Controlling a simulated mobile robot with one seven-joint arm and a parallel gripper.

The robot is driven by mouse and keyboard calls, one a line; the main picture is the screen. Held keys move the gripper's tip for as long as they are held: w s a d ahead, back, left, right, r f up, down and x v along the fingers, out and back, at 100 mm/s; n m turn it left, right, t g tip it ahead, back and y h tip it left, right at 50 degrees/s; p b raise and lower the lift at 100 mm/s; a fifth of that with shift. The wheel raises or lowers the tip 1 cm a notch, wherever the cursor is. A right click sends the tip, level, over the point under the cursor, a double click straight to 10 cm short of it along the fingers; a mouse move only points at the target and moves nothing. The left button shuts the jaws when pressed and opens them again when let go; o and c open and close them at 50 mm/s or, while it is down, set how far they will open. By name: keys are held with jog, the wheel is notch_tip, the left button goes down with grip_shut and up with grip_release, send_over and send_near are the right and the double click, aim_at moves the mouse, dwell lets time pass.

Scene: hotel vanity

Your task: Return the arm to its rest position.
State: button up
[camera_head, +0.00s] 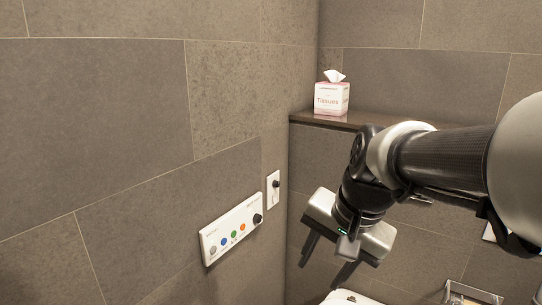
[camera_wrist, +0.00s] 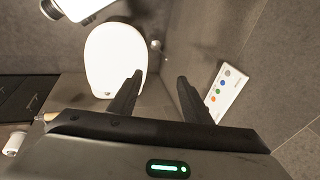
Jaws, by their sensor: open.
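My arm reaches in from the right side of the head view. My gripper (camera_head: 325,262) hangs at its end, pointing down, beside the wall panel. In the wrist view my gripper (camera_wrist: 158,85) shows two dark fingers set wide apart, with nothing between them. It is open and empty. The fingers look clear of the wall and of the white toilet lid below.
A white panel with coloured buttons (camera_head: 231,229) is on the left wall, with a small switch plate (camera_head: 273,189) beside it. A tissue box (camera_head: 332,98) stands on the dark ledge (camera_head: 318,121). The white toilet lid (camera_wrist: 115,58) lies below my gripper.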

jog(key=s+d+r+n+t+h+p, duration=0.2)
jog(key=s+d+n, duration=0.4)
jog(key=s, duration=0.4)
notch_tip(320, 180, up, 18)
jog(key=a+p, duration=0.1)
jog(key=p, duration=1.6)
jog(key=shift+w+n, duration=0.2)
jog(key=shift+n, duration=0.1)
jog(key=shift+a+f, duration=0.1)
